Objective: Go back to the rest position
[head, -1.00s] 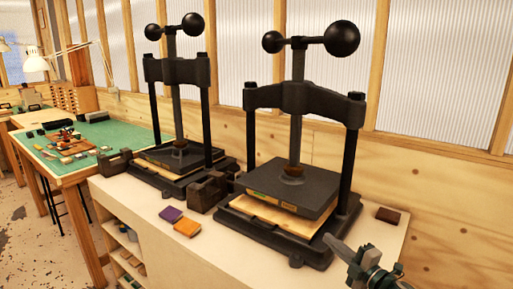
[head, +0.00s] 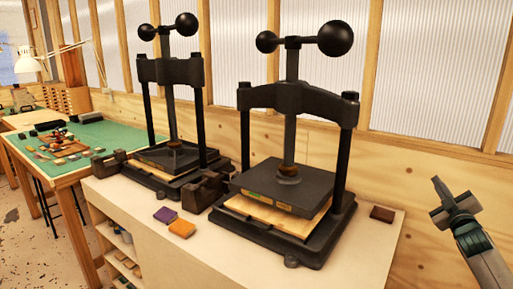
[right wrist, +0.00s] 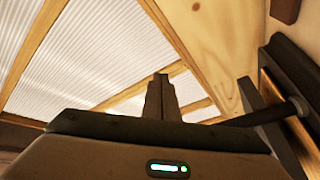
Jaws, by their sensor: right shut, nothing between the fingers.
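My right gripper (head: 446,196) is at the right of the head view, off the right end of the pale bench top. Its fingers are together with nothing between them, pointing up and a little left. In the right wrist view the shut fingers (right wrist: 160,97) stand upright in front of the wooden wall and ribbed window panels. The gripper touches nothing that I can see. My left gripper is in neither current view.
Two black screw presses, a near one (head: 290,185) and a far one (head: 172,155), stand on the bench (head: 150,237). Purple (head: 165,215) and orange (head: 181,229) blocks lie in front. A dark brown block (head: 382,214) lies near the right end. A green-topped table (head: 105,135) is at left.

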